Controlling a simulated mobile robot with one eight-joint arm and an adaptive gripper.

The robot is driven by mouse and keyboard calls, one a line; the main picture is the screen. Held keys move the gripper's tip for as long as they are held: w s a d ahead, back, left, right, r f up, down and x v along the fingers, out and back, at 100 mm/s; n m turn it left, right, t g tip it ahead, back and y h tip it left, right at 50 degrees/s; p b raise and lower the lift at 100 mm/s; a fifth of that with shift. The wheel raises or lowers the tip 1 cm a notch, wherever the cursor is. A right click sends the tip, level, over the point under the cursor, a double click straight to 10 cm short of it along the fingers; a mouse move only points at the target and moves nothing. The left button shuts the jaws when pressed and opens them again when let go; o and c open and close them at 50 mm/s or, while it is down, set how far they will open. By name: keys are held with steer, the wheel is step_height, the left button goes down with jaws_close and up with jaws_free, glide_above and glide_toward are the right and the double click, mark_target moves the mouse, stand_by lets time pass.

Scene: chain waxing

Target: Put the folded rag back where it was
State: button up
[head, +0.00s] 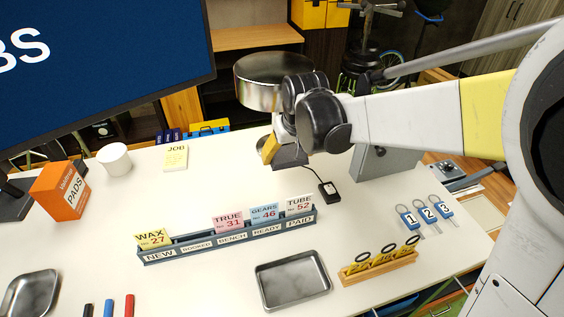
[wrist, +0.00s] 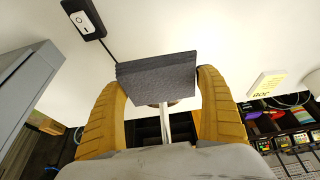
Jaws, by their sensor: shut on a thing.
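The folded rag is a dark grey, flat, layered block. In the wrist view the rag (wrist: 155,78) sits between the two yellow fingers of my gripper (wrist: 160,84), which is shut on it. In the head view the rag (head: 290,157) shows partly below my gripper (head: 278,150), over the back part of the white table (head: 220,185). The rag appears to be held above the tabletop; the exact gap is hard to tell. The far finger is hidden in the head view.
A black switch box (head: 329,192) with a cable lies just right of the rag, and a grey box (head: 385,172) stands beyond it. A JOB pad (head: 175,157) lies to the left. A card rack (head: 230,237) and an empty metal tray (head: 293,279) are nearer.

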steer(key=b, duration=0.1)
glide_above(286, 186)
steer(key=s, duration=0.1)
step_height(286, 186, down, 8)
steer(key=shift+d+r, duration=0.15)
steer(key=shift+r, duration=0.1)
steer(key=shift+w+f+b, duration=0.1)
steer(key=shift+f+b, duration=0.3)
steer(key=shift+f, duration=1.15)
steer(key=shift+f, duration=0.2)
steer(key=o, duration=0.9)
steer(key=shift+o, duration=0.2)
steer(key=shift+r, duration=0.1)
steer(key=shift+r, duration=0.1)
